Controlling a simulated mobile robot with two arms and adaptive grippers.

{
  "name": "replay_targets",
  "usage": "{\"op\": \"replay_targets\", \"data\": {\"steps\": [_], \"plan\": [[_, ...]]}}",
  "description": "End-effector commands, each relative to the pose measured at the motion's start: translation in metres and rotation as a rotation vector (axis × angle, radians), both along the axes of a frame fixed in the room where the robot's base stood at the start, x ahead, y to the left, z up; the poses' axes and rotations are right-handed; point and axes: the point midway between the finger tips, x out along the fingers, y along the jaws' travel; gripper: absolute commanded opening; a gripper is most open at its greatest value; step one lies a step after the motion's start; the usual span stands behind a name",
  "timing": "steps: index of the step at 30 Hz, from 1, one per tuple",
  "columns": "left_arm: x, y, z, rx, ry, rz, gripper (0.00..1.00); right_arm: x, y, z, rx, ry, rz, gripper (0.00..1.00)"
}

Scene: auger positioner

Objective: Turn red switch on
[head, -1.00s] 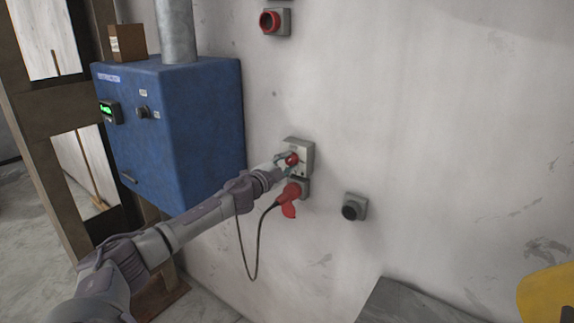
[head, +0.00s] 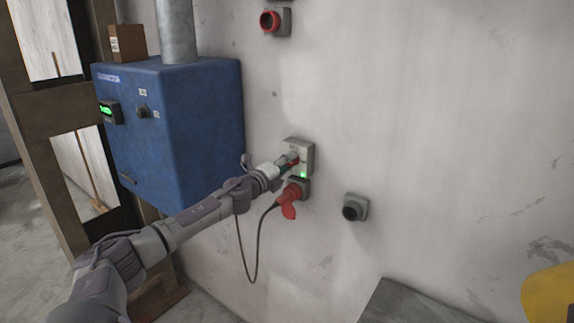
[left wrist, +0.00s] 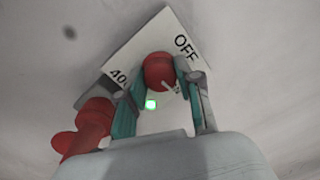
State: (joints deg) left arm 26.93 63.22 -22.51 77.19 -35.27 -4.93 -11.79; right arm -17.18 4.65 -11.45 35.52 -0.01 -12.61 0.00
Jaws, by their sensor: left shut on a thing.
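The red switch (left wrist: 159,70) is a round red knob on a pale switch box with "OFF" lettering, seen in the left wrist view. In the head view the switch box (head: 304,150) is on the wall, and the knob (head: 294,160) is mostly hidden by my gripper. My left gripper (left wrist: 160,84) is shut on the knob, one finger on each side; it also shows in the head view (head: 286,164). A small green light (left wrist: 150,104) glows on the box; it also shows in the head view (head: 303,174). My right gripper is not in view.
A red plug (head: 289,210) with a hanging cable sits in a socket just below the switch box. A blue cabinet (head: 200,125) stands to the left. A grey socket (head: 355,207) and a red socket (head: 275,21) are on the wall. Bare wall lies to the right.

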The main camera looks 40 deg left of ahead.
Motion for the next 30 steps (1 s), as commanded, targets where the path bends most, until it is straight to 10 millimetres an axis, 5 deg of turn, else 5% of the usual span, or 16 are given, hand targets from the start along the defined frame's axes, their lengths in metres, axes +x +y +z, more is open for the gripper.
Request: {"op": "replay_targets", "data": {"steps": [23,24,28,30], "plan": [[0.0000,-0.0012,-0.0033,0.100,0.016,-0.003,0.00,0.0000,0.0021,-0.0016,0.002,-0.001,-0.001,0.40],[0.0000,-0.0013,-0.0034,0.100,0.017,-0.004,0.40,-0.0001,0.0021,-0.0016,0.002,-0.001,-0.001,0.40],[0.0000,-0.0009,-0.0026,0.099,0.015,-0.002,0.60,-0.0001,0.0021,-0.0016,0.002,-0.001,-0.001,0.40],[0.0000,-0.0007,-0.0021,0.098,0.014,-0.002,0.60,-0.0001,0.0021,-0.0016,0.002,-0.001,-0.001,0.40]]}}
